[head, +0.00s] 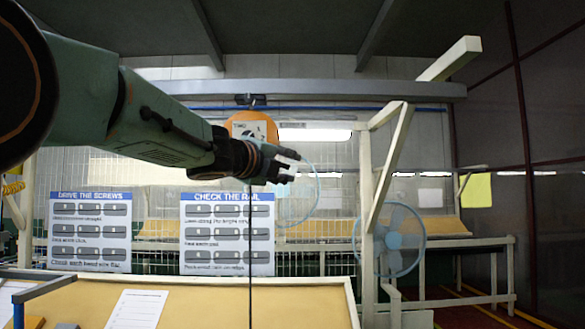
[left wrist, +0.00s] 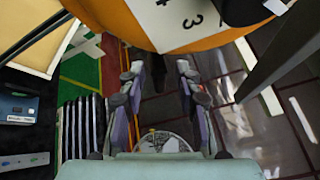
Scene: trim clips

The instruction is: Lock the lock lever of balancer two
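Balancer two (head: 253,122) is an orange round housing with a white label, hung under the overhead rail. My left arm crosses in front of its lower part. In the left wrist view its orange body and white number plate (left wrist: 185,22) fill the top, beyond my fingers. A dark part (left wrist: 245,10) sits at its upper right; I cannot tell whether this is the lock lever. My left gripper (head: 288,166) is open and empty, just below and right of the balancer in the head view. In the wrist view its fingers (left wrist: 162,72) stand apart with floor between them. My right gripper is not in view.
A dark cable (head: 250,240) hangs below the balancer. The grey overhead rail (head: 330,90) and a pale post (head: 367,220) frame the area. A tan workbench (head: 230,306) lies below, with a paper sheet (head: 137,310). Instruction boards and a blue fan (head: 400,240) stand behind.

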